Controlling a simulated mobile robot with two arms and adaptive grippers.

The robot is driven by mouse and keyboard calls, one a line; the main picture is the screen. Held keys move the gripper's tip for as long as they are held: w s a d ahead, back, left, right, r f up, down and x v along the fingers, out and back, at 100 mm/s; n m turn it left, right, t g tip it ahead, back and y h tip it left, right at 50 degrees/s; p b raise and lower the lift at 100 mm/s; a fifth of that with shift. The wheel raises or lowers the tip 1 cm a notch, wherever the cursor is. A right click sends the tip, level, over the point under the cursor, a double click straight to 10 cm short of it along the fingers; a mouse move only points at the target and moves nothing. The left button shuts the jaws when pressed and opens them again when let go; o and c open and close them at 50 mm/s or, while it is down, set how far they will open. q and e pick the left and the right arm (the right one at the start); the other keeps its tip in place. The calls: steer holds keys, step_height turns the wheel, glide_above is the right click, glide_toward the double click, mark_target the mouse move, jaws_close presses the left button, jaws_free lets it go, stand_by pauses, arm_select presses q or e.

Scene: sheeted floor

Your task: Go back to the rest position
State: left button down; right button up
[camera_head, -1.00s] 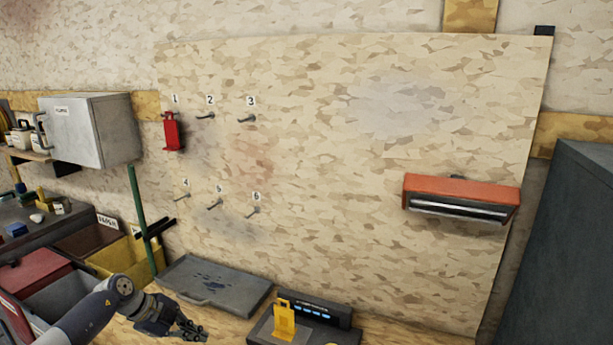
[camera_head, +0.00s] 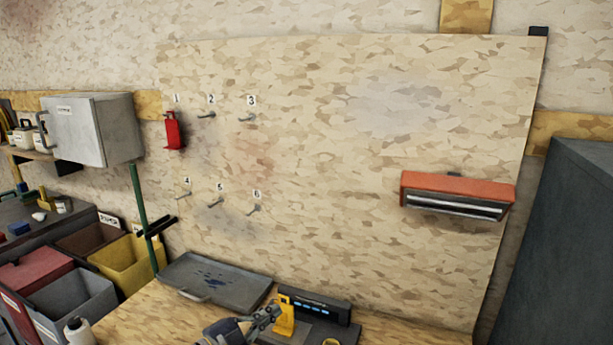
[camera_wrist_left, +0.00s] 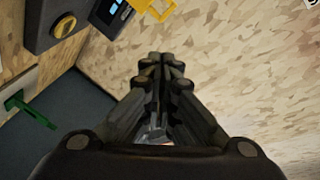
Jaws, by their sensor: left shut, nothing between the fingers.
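My left gripper (camera_head: 268,315) is low in the middle of the head view, over the workbench, and looks close to the yellow tag-like part (camera_head: 285,316). I cannot tell whether they touch. In the left wrist view my left gripper (camera_wrist_left: 161,62) has its fingers together with nothing between them, and the yellow part (camera_wrist_left: 158,8) is beyond the tips, apart from them. My right gripper is not in view.
A dark device (camera_head: 315,307) with a blue display stands on the bench, beside a grey tray (camera_head: 215,283). A red part (camera_head: 173,130) hangs on the board by number 1; the other hooks are bare. Bins (camera_head: 72,297) stand at left, a dark cabinet (camera_head: 575,250) at right.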

arm_select(q)
steer(key=s+a+f+n+y, duration=0.3)
steer(key=s+a+n+y, duration=0.3)
steer(key=s+n, duration=0.2)
steer(key=s+a+f+n+y, duration=0.4)
steer(key=s+a+n+y, duration=0.1)
steer(key=s+n+y, duration=0.25)
steer(key=s+f+g+h, duration=0.1)
steer(key=s+f+g, duration=0.3)
steer(key=s, duration=0.9)
steer(key=s+f+g+h, duration=0.1)
steer(key=s+g, duration=0.4)
steer(key=s, duration=0.8)
step_height(320, 180, down, 25)
steer(key=g, duration=0.1)
steer(key=s+a+f+g, duration=0.1)
steer(key=s+a+f, duration=0.2)
steer(key=s+f, duration=1.5)
steer(key=shift+g, duration=0.3)
